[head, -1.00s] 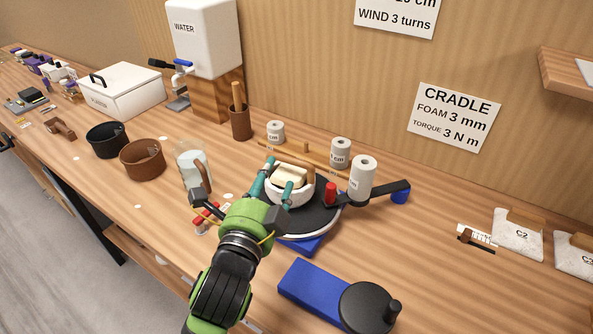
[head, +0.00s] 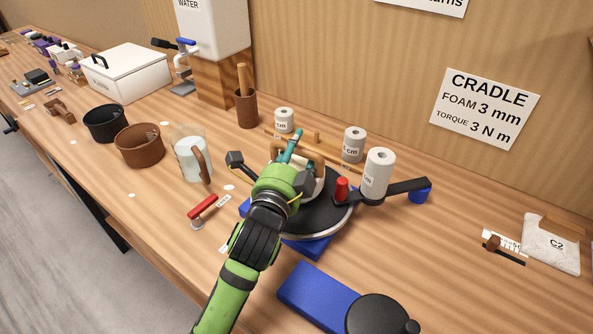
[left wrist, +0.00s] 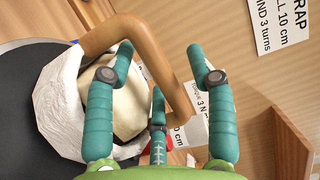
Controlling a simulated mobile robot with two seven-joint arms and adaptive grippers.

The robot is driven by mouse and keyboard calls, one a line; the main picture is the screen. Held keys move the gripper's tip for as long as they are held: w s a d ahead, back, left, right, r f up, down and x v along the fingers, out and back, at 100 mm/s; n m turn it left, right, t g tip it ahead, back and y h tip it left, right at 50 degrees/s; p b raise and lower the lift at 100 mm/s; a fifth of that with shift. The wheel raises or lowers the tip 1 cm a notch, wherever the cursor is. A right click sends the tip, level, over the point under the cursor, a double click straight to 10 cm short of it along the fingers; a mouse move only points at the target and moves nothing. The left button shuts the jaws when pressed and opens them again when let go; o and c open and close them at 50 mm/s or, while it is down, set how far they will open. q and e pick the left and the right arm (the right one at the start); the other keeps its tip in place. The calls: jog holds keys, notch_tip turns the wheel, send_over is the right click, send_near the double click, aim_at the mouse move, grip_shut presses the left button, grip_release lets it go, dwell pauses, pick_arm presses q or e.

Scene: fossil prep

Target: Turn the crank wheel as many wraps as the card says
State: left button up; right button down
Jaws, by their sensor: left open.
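The crank wheel (head: 378,316), a black disc with a small upright knob, lies at the bottom of the head view beside a blue block (head: 312,290). The wrap card is cut off at the top of the head view (head: 430,3); in the left wrist view the card (left wrist: 280,25) reads "WIND 3 turns". My left gripper (head: 290,143), with teal fingers, is open over the black turntable (head: 325,215), away from the crank. Its body hides most of a white-wrapped cream piece (left wrist: 125,105). A brown bent bar (left wrist: 172,75) shows between the fingers. My right gripper is out of view.
A white roll (head: 378,172) stands on a black arm (head: 405,188) near a red knob (head: 342,189). A jug (head: 188,155), a red-handled tool (head: 203,208) and brown tub (head: 139,150) lie left.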

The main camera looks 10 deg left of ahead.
pick_arm(q)
jog(key=shift+w, duration=0.15)
jog(key=shift+c, duration=0.8)
grip_shut()
jog(key=shift+r, duration=0.2)
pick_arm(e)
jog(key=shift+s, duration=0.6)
pick_arm(q)
jog(key=shift+r, duration=0.1)
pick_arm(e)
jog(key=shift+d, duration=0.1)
pick_arm(q)
notch_tip(320, 180, up, 10)
jog(key=shift+f+p, duration=0.15)
jog(key=shift+p, duration=0.15)
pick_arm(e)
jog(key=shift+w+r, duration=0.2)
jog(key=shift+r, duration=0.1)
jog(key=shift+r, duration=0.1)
